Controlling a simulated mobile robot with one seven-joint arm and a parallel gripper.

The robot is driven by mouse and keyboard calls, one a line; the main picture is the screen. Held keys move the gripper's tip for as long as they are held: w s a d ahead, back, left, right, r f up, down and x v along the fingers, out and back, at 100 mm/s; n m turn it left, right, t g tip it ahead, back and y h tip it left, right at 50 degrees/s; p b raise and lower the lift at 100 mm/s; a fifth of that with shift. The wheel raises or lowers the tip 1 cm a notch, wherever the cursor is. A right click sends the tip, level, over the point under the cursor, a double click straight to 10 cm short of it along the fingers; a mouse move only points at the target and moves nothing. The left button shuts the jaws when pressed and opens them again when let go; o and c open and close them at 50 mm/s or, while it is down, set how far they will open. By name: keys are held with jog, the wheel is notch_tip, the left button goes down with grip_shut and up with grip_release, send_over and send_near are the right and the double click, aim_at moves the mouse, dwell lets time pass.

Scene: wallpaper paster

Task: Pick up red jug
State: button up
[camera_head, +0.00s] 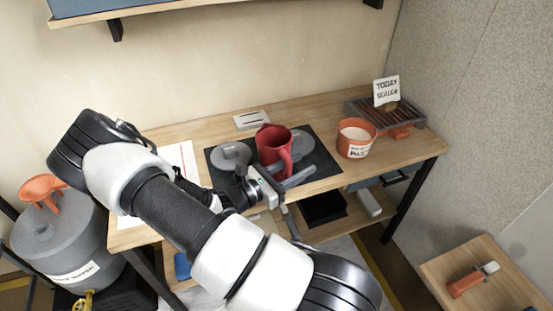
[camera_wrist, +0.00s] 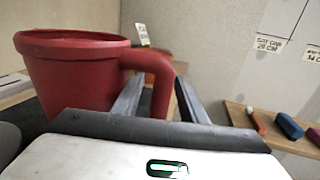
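The red jug (camera_head: 272,146) stands upright on a dark mat (camera_head: 318,158) on the wooden workbench, its handle toward my gripper. In the wrist view, the jug (camera_wrist: 75,75) fills the upper left, and its handle (camera_wrist: 158,72) curves down on the right. My gripper (camera_head: 294,190) is at the bench's front side, close to the jug. In the wrist view, my gripper (camera_wrist: 162,90) is open, with the handle between its two fingers and a gap beside the right finger. Whether the left finger touches the handle, I cannot tell.
A grey round lid-like piece (camera_head: 231,155) lies left of the jug. An orange paste bucket (camera_head: 356,138) and a grill-like rack (camera_head: 372,112) with a sign (camera_head: 387,91) stand at right. A small wooden table (camera_head: 490,265) is at lower right. A grey tank (camera_head: 62,240) stands at left.

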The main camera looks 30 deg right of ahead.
grip_shut()
jog(key=shift+r, duration=0.1)
